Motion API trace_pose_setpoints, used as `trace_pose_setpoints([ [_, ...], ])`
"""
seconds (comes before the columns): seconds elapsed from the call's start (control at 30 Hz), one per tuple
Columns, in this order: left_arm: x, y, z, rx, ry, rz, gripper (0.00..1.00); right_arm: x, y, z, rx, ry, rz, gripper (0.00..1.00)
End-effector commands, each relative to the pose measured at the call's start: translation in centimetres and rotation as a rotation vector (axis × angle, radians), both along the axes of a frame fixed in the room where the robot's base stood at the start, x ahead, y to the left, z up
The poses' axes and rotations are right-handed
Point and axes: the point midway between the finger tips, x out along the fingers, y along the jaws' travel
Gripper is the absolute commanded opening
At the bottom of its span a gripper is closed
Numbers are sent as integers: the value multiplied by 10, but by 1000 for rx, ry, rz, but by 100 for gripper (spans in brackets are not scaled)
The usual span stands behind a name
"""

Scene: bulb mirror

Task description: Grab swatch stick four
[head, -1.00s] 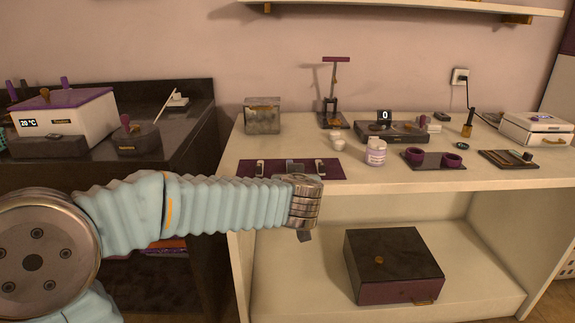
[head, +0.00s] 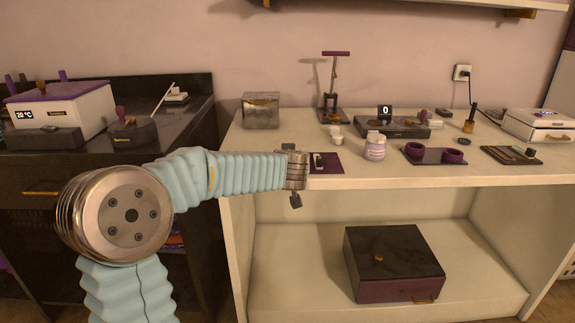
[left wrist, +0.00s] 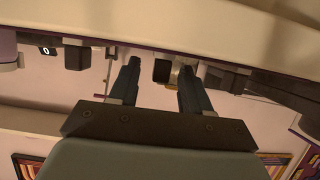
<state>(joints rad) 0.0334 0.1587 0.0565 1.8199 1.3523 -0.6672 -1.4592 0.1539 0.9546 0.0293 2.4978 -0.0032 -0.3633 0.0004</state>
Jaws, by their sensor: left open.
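I cannot pick out swatch stick four for certain in either view. A purple mat (head: 333,168) lies at the front left of the white table, with a small dark and white piece (head: 318,161) standing on it. My left arm hides the rest of the mat. My left gripper (head: 292,173) is at the table's front edge, over the mat's left part in the picture, with its fingers spread one above the other. In the left wrist view the open left gripper (left wrist: 160,72) has a small dark block (left wrist: 162,70) showing between its fingers; they are not closed on it. My right gripper is out of view.
A white jar (head: 375,148), a dark device with a "0" display (head: 393,131), a tray with purple cups (head: 434,161) and a dark flat tray (head: 511,156) stand to the right. A metal box (head: 261,111) is behind. A dark drawer box (head: 394,264) is on the lower shelf.

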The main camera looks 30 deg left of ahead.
Motion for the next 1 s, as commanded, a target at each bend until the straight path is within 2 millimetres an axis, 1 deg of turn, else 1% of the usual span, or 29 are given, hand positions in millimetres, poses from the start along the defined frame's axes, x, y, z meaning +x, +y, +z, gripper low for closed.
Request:
trace_pose_setpoints([
  [0.23,3,2,-1,0,0,0,48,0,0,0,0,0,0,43],
  [0.27,3,2,-1,0,0,0,46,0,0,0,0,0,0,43],
  [0.5,3,2,-1,0,0,0,10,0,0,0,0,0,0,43],
  [0.57,3,2,-1,0,0,0,0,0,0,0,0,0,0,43],
  [0.87,3,2,-1,0,0,0,0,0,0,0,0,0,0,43],
  [1.0,3,2,6,0,-1,0,0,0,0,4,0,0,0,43],
])
